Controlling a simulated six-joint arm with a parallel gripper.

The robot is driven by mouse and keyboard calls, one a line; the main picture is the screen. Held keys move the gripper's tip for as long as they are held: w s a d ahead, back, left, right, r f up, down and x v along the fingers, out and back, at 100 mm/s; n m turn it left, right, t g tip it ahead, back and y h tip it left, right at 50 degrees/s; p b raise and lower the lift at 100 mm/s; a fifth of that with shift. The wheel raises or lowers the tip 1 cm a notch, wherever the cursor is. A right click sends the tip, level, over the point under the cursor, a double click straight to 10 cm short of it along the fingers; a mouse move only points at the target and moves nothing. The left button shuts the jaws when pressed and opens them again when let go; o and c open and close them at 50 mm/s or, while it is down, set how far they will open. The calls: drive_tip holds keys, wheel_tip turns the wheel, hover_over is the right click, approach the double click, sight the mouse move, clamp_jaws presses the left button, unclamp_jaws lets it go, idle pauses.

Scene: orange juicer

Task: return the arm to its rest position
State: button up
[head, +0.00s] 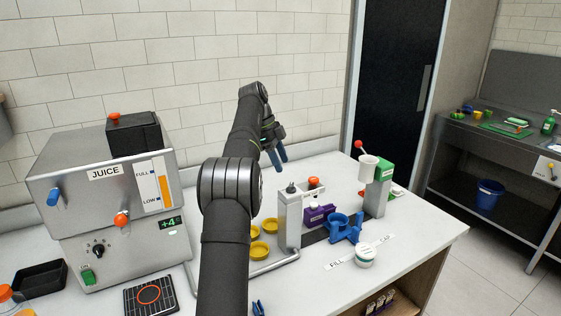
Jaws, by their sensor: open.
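My arm reaches up from the bottom middle of the head view and bends over the counter (400,262). My gripper (281,160) hangs at its end, in the air in front of the tiled wall. Its blue fingers point downward and are apart, with nothing between them. It is above and behind the small filling station (289,222). My arm hides part of the counter and some of the yellow dishes.
The juicer (105,195) stands at left with a black drip grid (149,295) before it. Yellow dishes (262,250), a purple block (318,214), a blue holder (343,228), a white lidded cup (365,256) and a green dispenser (379,185) stand right of my arm.

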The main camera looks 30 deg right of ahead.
sight(291, 184)
drive_tip(key=shift+x, duration=3.75)
drive_tip(key=shift+r, duration=0.1)
